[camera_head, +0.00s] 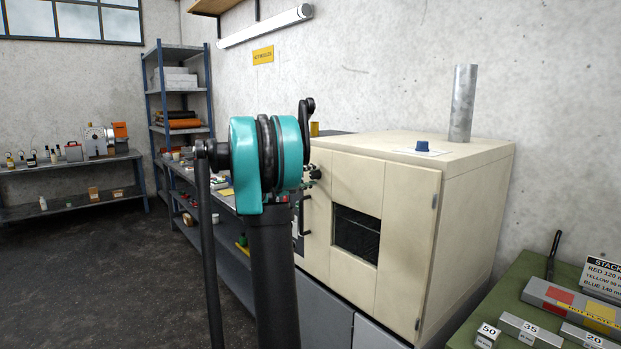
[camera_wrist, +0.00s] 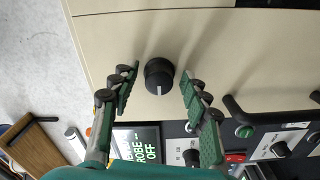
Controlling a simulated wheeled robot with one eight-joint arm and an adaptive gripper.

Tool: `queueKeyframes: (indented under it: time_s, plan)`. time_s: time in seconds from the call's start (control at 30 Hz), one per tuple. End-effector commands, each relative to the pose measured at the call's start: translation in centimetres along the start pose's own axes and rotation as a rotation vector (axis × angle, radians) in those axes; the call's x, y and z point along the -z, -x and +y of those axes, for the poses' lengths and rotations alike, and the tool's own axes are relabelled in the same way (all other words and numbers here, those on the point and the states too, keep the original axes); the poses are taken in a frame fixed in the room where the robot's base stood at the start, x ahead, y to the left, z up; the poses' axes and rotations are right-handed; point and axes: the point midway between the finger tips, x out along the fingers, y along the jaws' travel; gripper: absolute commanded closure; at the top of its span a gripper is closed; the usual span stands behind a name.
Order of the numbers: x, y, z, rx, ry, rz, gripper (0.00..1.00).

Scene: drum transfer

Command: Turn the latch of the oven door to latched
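The cream oven (camera_head: 470,190) stands against the wall, with a dark window (camera_head: 357,233) in its closed-looking front door (camera_head: 395,225). In the wrist view a round black knob (camera_wrist: 159,70), seemingly the latch, sits on the cream panel. Its white mark points toward the bottom of that picture. My gripper (camera_wrist: 159,80) is open, with one finger on each side of the knob and a visible gap on both sides. In the head view my gripper (camera_head: 313,174) is mostly hidden behind my teal arm joint, and the knob cannot be made out.
A black bar handle (camera_wrist: 270,115) and a control panel (camera_wrist: 285,138) lie right of the fingers in the wrist view. A green table (camera_head: 490,310) with gauge blocks stands right of the oven. The floor (camera_head: 90,260) at left is clear.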

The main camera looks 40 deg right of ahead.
Motion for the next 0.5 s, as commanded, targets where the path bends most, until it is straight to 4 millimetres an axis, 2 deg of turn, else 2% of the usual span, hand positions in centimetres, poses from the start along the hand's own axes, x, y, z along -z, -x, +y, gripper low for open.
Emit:
queueKeyframes:
  time_s: [0.33, 0.5]
  plan:
    - [0.1, 0.4, 0.0, 0.000, 0.001, 0.002, 0.51]
    - [0.1, 2.7, 0.0, 0.000, 0.001, 0.004, 0.51]
